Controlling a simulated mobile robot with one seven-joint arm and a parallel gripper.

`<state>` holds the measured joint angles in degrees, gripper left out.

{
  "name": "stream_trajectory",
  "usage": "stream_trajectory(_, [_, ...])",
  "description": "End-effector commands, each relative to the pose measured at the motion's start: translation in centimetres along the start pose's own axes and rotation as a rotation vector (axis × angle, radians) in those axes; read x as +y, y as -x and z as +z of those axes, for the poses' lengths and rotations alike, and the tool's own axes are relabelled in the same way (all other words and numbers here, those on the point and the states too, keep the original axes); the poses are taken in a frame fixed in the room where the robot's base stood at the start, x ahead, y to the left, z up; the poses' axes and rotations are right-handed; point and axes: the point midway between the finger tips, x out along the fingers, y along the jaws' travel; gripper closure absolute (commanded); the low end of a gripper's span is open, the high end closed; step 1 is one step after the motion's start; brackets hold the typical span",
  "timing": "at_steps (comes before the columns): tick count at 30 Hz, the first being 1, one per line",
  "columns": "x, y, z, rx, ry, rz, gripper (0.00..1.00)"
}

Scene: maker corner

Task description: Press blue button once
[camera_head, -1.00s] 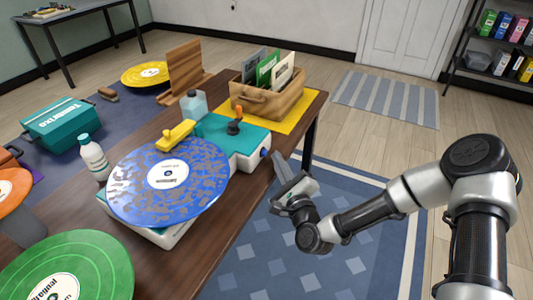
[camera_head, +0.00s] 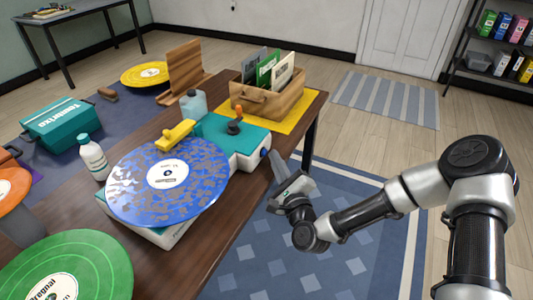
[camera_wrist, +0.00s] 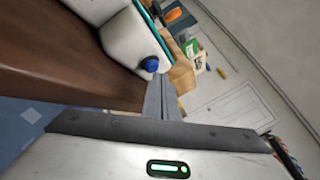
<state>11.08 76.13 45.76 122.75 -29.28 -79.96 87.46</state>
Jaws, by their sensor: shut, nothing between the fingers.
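The blue button (camera_wrist: 150,64) is a small round knob on the white end face of the turntable (camera_head: 140,231), seen in the wrist view. In the head view, that end of the teal-topped turntable faces my gripper (camera_head: 275,157). My gripper is shut and empty. In the wrist view its closed fingers (camera_wrist: 166,82) point up just right of and below the button, close to it. I cannot tell for sure whether they touch it.
The turntable stands on a brown wooden table (camera_head: 224,212). A wooden crate of record sleeves (camera_head: 268,103) stands behind it, on a yellow mat. A pale bottle (camera_head: 93,157) and a green record (camera_head: 72,262) are left. Free floor with a blue rug (camera_head: 340,250) lies right of the table.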

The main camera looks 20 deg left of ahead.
Motion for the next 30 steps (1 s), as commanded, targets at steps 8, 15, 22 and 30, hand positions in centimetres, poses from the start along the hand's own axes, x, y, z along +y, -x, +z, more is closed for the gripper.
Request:
stream_trajectory(8, [0.2, -0.25, 0.19, -0.001, -0.001, 0.0, 1.0])
stream_trajectory(15, [0.36, -0.45, 0.35, -0.001, -0.001, 0.0, 1.0])
stream_trajectory(22, [0.52, -0.64, 0.49, -0.001, -0.001, 0.001, 1.0])
stream_trajectory(30, [0.56, -0.71, 0.56, -0.001, 0.0, 0.001, 1.0])
